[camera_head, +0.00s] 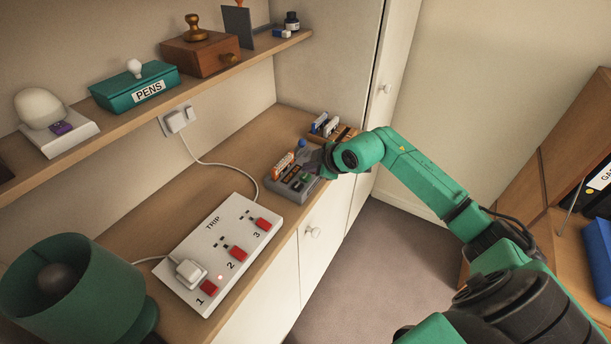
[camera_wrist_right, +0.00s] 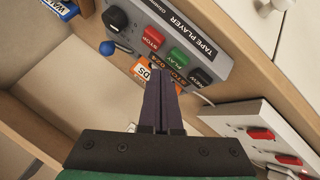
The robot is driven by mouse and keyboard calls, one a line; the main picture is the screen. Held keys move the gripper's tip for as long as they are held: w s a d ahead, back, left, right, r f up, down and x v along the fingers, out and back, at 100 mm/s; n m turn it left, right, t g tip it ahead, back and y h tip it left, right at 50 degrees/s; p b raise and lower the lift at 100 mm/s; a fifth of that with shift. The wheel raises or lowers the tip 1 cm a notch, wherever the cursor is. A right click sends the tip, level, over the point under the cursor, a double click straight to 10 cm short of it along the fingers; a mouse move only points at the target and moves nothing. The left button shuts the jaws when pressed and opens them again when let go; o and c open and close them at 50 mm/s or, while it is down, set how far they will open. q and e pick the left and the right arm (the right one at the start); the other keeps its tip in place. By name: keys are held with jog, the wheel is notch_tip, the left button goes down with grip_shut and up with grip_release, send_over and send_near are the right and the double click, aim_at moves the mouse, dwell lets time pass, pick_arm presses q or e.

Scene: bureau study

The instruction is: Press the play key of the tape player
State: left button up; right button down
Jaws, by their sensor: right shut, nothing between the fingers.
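The grey tape player (camera_head: 274,184) stands on the wooden desk top, and it fills the upper middle of the right wrist view (camera_wrist_right: 209,37). There it shows a red STOP key (camera_wrist_right: 152,38), the green PLAY key (camera_wrist_right: 185,61), a dark key (camera_wrist_right: 203,76) and a black knob (camera_wrist_right: 116,18). My right gripper (camera_head: 312,160) is shut and empty over the player. In the wrist view its fingertips (camera_wrist_right: 164,72) appear just beside the PLAY key; I cannot tell whether they touch anything. My left gripper is not in view.
A white power strip (camera_head: 203,247) with red switches and a plug lies nearer on the desk, beside a green lamp (camera_head: 72,290). A wooden rack of tapes (camera_head: 345,133) stands behind the player. A shelf (camera_head: 135,117) with boxes runs above.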

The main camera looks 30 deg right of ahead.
aim_at(309, 178)
dwell(0.8)
jog(key=shift+f+b, duration=0.3)
jog(key=shift+f, duration=0.1)
jog(key=shift+f+b, duration=0.4)
jog(key=shift+f, duration=0.2)
dwell(0.5)
dwell(0.4)
jog(key=shift+r+p, duration=0.8)
jog(key=shift+r, duration=0.2)
jog(key=shift+r, duration=0.1)
notch_tip(309, 178, up, 5)
jog(key=p, duration=0.4)
